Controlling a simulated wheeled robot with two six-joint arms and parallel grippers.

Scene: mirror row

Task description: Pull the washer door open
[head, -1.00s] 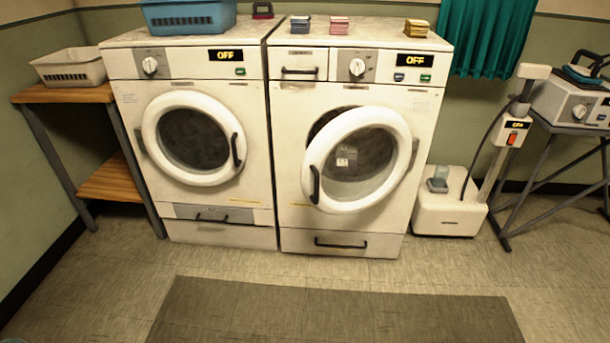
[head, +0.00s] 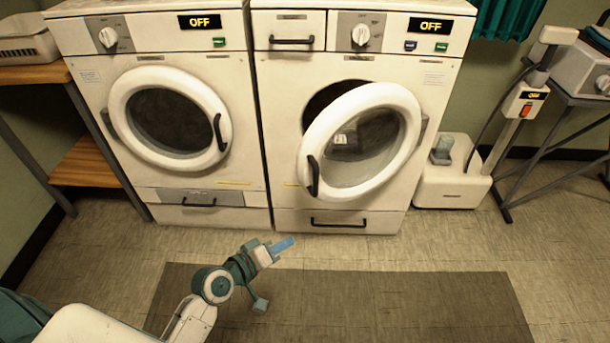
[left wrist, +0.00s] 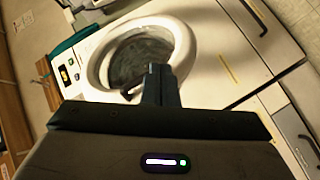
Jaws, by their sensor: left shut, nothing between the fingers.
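The washer (head: 345,130) is the right-hand machine, with a drawer at its top left. Its round white door (head: 362,140) stands ajar, its left side swung out, with a dark gap at the upper left. The black door handle (head: 313,176) is on the door's left rim. My left gripper (head: 285,243) is shut and empty, in front of and below the washer, apart from the handle. In the left wrist view, the shut fingers (left wrist: 159,75) overlap the lower edge of the washer door (left wrist: 100,62) and hide part of it. My right gripper is not in view.
A dryer (head: 160,110) with its door closed stands directly left of the washer. A white unit (head: 455,185) with a post stands to the right. A dark mat (head: 400,300) lies on the floor in front. The floor before the washer is clear.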

